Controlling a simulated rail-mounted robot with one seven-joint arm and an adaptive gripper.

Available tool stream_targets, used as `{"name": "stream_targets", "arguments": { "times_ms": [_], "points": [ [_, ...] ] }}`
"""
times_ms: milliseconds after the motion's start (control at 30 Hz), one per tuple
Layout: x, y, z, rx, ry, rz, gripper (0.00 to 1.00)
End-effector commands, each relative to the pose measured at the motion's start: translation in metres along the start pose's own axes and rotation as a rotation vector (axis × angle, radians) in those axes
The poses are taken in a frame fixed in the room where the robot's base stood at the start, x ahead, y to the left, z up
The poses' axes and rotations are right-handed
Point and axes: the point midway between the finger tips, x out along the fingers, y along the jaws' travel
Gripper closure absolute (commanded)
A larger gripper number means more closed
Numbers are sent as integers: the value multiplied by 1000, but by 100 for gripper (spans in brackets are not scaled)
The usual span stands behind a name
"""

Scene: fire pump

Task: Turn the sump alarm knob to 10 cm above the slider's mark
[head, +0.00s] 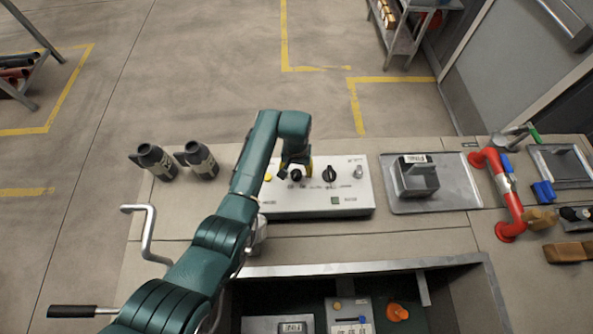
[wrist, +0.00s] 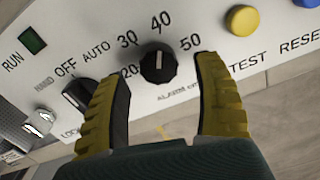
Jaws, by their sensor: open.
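The sump alarm knob (wrist: 158,64) is round and black, on a white control panel (head: 311,205). Its scale reads 20, 30, 40, 50, and its white line points up, close to 40. In the head view the knob (head: 296,176) is partly hidden by my gripper (head: 294,163). My gripper (wrist: 162,80) is open, its yellow fingers on either side of the knob, with gaps showing on both sides. A grey panel (head: 349,314) with a blue strip, possibly the slider, sits in the open bay below; its mark is too small to read.
A black HAND-OFF-AUTO switch (wrist: 78,94) is beside my left finger. A yellow TEST button (wrist: 242,19) is to the right. A metal tray (head: 440,185) with a grey block, a red pipe (head: 507,190) and two dark cylinders (head: 155,161) share the bench.

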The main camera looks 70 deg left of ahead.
Motion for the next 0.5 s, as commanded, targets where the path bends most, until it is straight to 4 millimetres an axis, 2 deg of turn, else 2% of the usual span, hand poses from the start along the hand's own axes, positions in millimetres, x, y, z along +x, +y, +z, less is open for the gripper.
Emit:
{"name": "stream_targets", "arguments": {
  "times_ms": [100,200,500],
  "points": [
    [20,0,0,0,-1,0,33],
    [28,0,0,0,0,0,33],
    [30,0,0,0,2,0,34]
  ]
}}
